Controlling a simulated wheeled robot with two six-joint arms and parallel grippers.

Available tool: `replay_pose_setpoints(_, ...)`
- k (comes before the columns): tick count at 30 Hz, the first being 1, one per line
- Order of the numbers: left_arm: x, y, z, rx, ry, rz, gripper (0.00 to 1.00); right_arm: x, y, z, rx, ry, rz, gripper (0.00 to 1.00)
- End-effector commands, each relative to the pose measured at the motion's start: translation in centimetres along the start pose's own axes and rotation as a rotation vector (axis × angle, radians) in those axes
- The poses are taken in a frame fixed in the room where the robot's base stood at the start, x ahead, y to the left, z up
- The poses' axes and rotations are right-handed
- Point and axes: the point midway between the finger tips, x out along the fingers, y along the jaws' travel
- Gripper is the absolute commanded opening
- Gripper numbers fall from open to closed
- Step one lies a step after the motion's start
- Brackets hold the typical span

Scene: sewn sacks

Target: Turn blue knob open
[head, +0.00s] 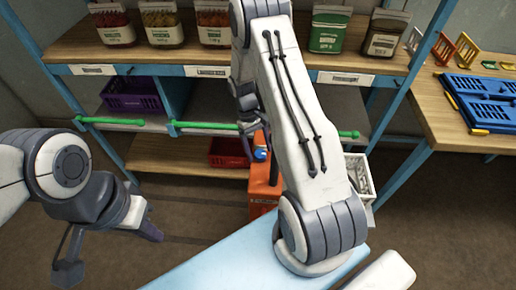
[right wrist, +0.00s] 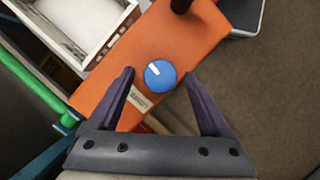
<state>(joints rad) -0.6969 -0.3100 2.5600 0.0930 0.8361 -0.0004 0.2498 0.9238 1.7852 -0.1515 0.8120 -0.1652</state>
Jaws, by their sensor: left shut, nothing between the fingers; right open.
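The blue knob (right wrist: 160,75) is round with a white mark pointing to the upper left. It sits on the orange face of a box (right wrist: 185,35). My right gripper (right wrist: 159,77) is open, with one finger on each side of the knob in the right wrist view; I cannot tell whether either touches it. In the head view the knob (head: 260,154) shows small at the top of the orange box (head: 264,190), with my right arm hiding part of it. My left gripper (head: 150,232) is shut and empty at the lower left, far from the knob.
A shelf with jars (head: 161,22), a purple crate (head: 132,96) and a red crate (head: 228,152) stands behind. A white bin (head: 357,170) is beside the orange box. A table with a blue tray (head: 487,98) is at right.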

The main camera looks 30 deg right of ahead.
Motion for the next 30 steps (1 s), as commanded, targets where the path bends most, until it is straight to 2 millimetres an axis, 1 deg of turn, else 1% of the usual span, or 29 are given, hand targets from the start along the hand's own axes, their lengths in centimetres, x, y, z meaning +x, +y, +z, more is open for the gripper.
replay_pose_setpoints(2, 0.1, 0.0, 0.0, 0.0, 0.0, 0.0, 0.0, -0.4, 0.0, 0.0, 0.0, 0.0, 0.0, 0.81)
replay_pose_setpoints(5, 0.2, 0.0, 0.0, 0.0, 0.0, 0.0, 0.0, -1.6, 0.0, -0.1, 0.0, 0.004, 0.001, 0.81)
replay_pose_setpoints(12, 0.8, -0.1, 0.0, 0.0, 0.0, 0.0, 0.0, -6.4, 0.0, -0.2, 0.0, 0.006, 0.002, 0.81)
replay_pose_setpoints(15, 0.9, -0.1, 0.1, 0.0, 0.0, 0.0, 0.0, -8.2, 0.0, -0.2, -0.001, 0.005, 0.001, 0.81)
replay_pose_setpoints(18, 1.0, -0.1, 0.1, 0.0, 0.0, 0.0, 0.0, -9.5, 0.0, -0.2, -0.001, 0.005, 0.001, 0.81)
replay_pose_setpoints(23, 1.0, -0.1, 0.1, 0.0, 0.0, 0.0, 0.0, -10.4, -0.1, -0.2, -0.001, 0.003, 0.001, 0.81)
replay_pose_setpoints(30, 1.0, -0.1, 0.1, 0.0, 0.0, 0.0, 0.0, -10.5, -0.1, -0.1, -0.001, 0.002, 0.0, 0.81)
